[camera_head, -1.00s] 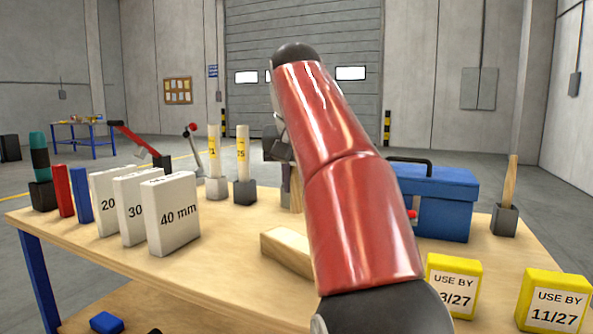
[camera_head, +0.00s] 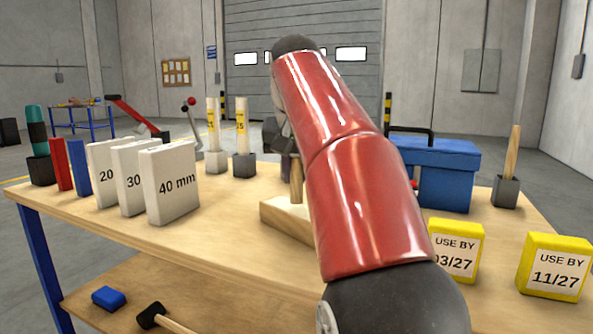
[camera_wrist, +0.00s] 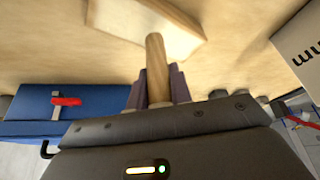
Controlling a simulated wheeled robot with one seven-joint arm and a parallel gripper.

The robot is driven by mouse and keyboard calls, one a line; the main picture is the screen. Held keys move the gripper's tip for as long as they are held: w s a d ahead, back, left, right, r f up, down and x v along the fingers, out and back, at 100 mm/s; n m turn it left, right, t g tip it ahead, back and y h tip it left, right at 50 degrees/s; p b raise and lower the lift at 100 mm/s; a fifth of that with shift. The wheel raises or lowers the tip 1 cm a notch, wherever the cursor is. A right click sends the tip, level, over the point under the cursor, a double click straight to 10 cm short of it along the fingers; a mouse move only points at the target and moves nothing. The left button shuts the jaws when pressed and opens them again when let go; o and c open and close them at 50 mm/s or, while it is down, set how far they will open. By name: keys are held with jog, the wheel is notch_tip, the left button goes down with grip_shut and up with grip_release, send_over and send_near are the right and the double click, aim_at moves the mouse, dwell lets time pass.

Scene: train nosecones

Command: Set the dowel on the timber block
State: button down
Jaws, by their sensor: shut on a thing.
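The dowel (camera_head: 297,178) is a light wooden rod, held roughly upright over the timber block (camera_head: 279,220). The block is a pale, low piece lying on the workbench, its right part hidden behind my red arm. My gripper (camera_wrist: 157,88) is shut on the dowel (camera_wrist: 155,55), with its dark fingers either side of it. In the wrist view the dowel's free end overlaps the edge of the block (camera_wrist: 140,22). In the head view its lower end is at the block's top; I cannot tell whether they touch.
A blue toolbox (camera_head: 446,180), a stick in a dark holder (camera_head: 506,191) and yellow "USE BY" blocks (camera_head: 553,267) stand right. Bare bench lies in front of the timber block.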

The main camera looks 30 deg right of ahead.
jog(key=shift+f+b, duration=0.45)
jog(key=shift+f, duration=0.15)
jog(key=c, duration=1.2)
grip_release()
